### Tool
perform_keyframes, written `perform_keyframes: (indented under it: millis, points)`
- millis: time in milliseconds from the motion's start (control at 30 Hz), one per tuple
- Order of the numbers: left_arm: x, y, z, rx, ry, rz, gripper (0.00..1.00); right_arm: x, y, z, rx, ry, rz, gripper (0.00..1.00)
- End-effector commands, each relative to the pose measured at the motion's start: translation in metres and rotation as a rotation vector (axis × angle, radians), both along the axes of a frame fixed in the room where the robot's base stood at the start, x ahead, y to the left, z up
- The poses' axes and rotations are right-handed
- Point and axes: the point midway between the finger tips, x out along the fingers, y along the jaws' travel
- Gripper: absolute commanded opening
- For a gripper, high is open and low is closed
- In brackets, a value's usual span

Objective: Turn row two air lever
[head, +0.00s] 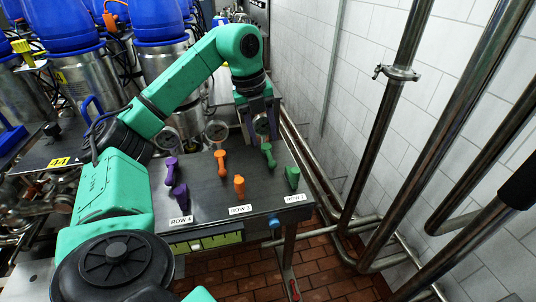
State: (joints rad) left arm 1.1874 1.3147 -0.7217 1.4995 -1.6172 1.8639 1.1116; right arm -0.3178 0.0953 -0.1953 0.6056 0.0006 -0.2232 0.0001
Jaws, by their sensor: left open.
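The row two label (294,198) is on the front right of the dark panel (210,196). Behind it stand two green levers: a nearer one (292,177) and a farther one (267,155). I cannot read which of them is the air lever. My left gripper (260,138) is open and points down at the back right of the panel, just behind the farther green lever. It looks empty, and I cannot tell whether it touches that lever. My right gripper is not in view.
Orange levers (221,163) stand in row three and purple levers (171,169) in row four, left of the green ones. Steel pipes (384,120) and a white tiled wall (315,75) are on the right. Blue-topped steel vessels (95,75) stand behind.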

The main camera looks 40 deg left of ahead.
Motion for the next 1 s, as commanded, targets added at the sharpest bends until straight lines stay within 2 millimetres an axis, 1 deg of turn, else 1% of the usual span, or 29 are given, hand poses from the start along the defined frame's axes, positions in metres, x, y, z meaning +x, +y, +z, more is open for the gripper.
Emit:
perform_keyframes:
  millis: [33,100,233,333,567,600,667,700,1000]
  points:
    - [0.001,-0.001,-0.013,0.002,0.006,0.001,0.47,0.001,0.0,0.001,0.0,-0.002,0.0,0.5]
    - [0.004,-0.003,-0.029,0.001,0.004,0.0,0.47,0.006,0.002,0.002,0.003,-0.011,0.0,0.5]
    - [0.008,-0.005,-0.049,0.001,0.001,0.0,0.47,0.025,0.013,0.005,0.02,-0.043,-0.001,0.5]
    - [0.009,-0.006,-0.056,-0.001,-0.001,0.0,0.47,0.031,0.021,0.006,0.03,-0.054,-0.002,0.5]
    - [0.01,-0.006,-0.057,-0.001,-0.002,-0.001,0.47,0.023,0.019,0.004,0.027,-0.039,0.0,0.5]
    - [0.01,-0.006,-0.057,-0.001,-0.002,-0.001,0.32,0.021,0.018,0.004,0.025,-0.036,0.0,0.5]
    - [0.01,-0.006,-0.057,-0.001,-0.002,-0.001,0.09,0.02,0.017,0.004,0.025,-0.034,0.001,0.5]
    - [0.01,-0.006,-0.057,-0.001,-0.002,-0.001,0.0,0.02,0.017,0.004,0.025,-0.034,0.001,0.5]
    - [0.01,-0.006,-0.057,0.0,-0.001,-0.001,0.0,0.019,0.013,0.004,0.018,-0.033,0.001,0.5]
